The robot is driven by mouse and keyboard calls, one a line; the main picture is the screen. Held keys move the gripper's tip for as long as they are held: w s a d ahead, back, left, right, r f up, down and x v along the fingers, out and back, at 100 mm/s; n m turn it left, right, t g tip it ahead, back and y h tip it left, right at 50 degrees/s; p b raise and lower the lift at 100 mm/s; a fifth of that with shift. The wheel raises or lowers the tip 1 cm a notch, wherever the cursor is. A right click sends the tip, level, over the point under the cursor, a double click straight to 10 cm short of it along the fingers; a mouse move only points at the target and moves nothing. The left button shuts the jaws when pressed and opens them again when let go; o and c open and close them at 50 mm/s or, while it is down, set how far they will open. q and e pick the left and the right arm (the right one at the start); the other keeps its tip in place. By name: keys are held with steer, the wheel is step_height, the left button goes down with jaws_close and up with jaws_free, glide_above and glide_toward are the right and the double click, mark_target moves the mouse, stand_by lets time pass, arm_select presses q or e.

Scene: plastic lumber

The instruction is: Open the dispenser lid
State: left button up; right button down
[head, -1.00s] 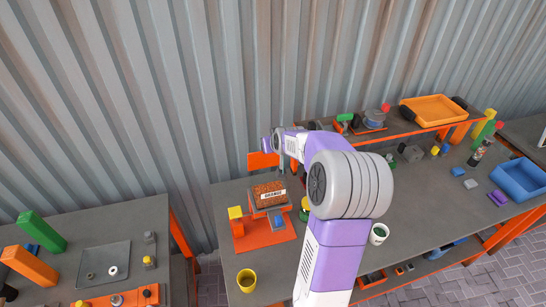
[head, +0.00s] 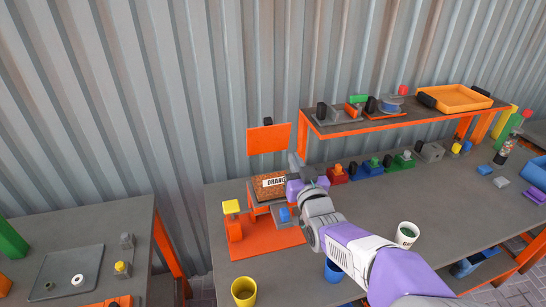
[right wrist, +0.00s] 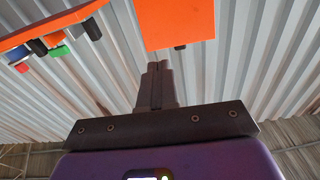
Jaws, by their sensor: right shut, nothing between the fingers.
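The dispenser stands on an orange base (head: 265,238), with its hopper of orange-brown granules (head: 268,184) uncovered. Its label reads "ORANGE", partly cut off by my arm. The flat orange lid (head: 268,140) stands upright above the back of the hopper, with a black knob (head: 267,121) at its top edge. In the right wrist view the orange lid (right wrist: 175,22) is ahead of the fingertips. My right gripper (head: 293,160) is just right of the hopper, apart from the lid. Its fingers also show in the right wrist view (right wrist: 156,68), shut and empty. My left gripper is out of view.
A yellow cup (head: 244,291) stands at the front left and a white cup (head: 407,235) right of my arm. An orange-edged shelf (head: 390,122) rises at the back right. Several coloured small dispensers or blocks line the table beneath it. A corrugated wall is behind.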

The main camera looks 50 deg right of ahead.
steer(key=a+f+t+b, duration=0.1)
steer(key=a+f+b, duration=0.1)
steer(key=a, duration=0.1)
steer(key=n+p, duration=0.1)
steer(key=p, duration=1.3)
glide_toward(272, 128)
steer(key=shift+t+h, duration=0.3)
steer(key=x, duration=0.1)
steer(key=p+x, duration=0.1)
steer(key=x, duration=0.1)
steer(key=f+x, duration=0.1)
steer(key=x, duration=0.1)
steer(key=shift+w+d+r+p, duration=0.1)
steer(key=shift+w+d+p, duration=0.05)
steer(key=shift+w+p, duration=0.15)
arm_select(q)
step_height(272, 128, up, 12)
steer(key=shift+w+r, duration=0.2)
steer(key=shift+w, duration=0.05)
arm_select(e)
steer(key=shift+w+d+r, duration=0.15)
steer(key=shift+w+d, duration=0.25)
steer(key=shift+w, duration=0.1)
